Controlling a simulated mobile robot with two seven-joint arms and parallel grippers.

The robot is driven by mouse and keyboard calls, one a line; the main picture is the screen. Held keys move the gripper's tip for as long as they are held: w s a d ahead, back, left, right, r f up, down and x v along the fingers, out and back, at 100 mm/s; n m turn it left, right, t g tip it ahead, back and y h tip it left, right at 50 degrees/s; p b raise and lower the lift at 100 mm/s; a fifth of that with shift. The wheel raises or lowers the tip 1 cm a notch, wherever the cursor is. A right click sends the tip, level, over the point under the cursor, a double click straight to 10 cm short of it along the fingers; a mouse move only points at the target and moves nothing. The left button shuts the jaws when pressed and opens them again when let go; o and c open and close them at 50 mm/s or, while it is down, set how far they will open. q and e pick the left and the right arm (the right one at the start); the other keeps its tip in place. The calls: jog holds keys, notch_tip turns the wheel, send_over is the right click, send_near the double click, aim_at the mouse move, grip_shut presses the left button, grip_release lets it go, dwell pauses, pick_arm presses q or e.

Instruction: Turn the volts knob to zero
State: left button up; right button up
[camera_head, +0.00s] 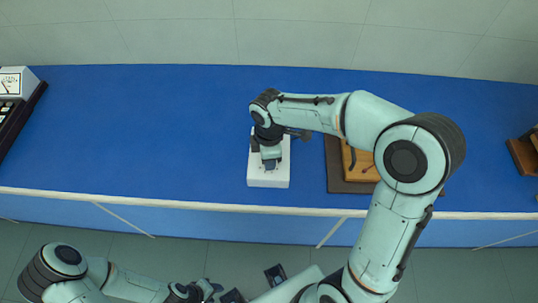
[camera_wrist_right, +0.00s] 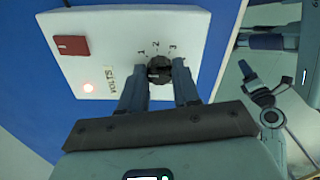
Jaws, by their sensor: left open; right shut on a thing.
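A white box (camera_head: 268,181) stands on the blue bench, with the label VOLTS and the numbers 1, 2 and 3 on its top in the right wrist view. The dark round volts knob (camera_wrist_right: 159,68) sits by the numbers. My right gripper (camera_head: 270,164) is over the box. In the right wrist view my right gripper (camera_wrist_right: 159,77) is shut on the knob, one finger on each side. The fingers and the small picture make the knob's exact setting hard to read. My left gripper (camera_head: 254,285) is open, low in front of the bench, away from the box.
A brown wooden device (camera_head: 360,163) stands right of the box, partly behind my right arm. A meter (camera_head: 10,84) is at the far left. The bench left of the box is clear.

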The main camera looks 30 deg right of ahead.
dwell(0.4)
jog(key=o, duration=1.1)
jog(key=shift+c, duration=0.2)
pick_arm(q)
jog(key=shift+w+r+p, duration=0.4)
jog(key=shift+r+p, duration=0.05)
jog(key=shift+r, duration=0.15)
jog(key=shift+w+r+p, duration=0.35)
jog(key=shift+r+p, duration=0.1)
jog(key=shift+r, duration=0.15)
pick_arm(e)
notch_tip(320, 180, up, 14)
jog(key=shift+f, duration=0.25)
